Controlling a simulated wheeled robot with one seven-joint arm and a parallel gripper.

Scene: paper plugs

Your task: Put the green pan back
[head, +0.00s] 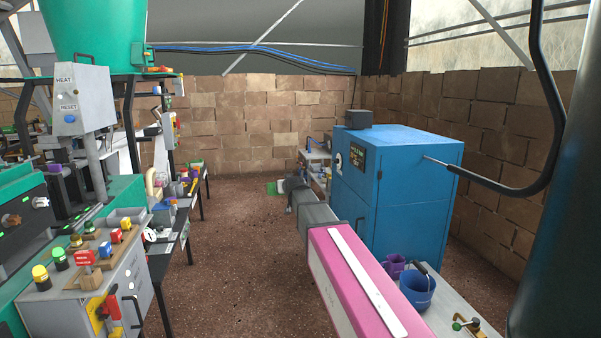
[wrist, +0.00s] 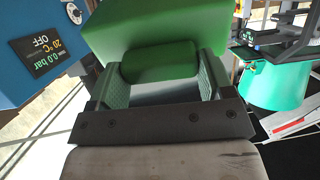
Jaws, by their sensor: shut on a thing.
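The green pan (wrist: 155,30) fills the top middle of the wrist view. My gripper (wrist: 160,82) is shut on it, with one finger on each side of a narrower green part. In the head view my gripper (head: 296,184) is at the far end of my outstretched arm, and a small patch of the green pan (head: 274,188) shows just left of it. It appears held up over the floor. Most of the pan is hidden behind my gripper in the head view.
A blue cabinet (head: 408,180) stands right of my arm. Behind it is a low shelf (head: 318,157) with small items. A cluttered bench (head: 172,222) and a green machine line the left. A blue bucket (head: 417,290) is near right. The brown floor (head: 240,265) between is clear.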

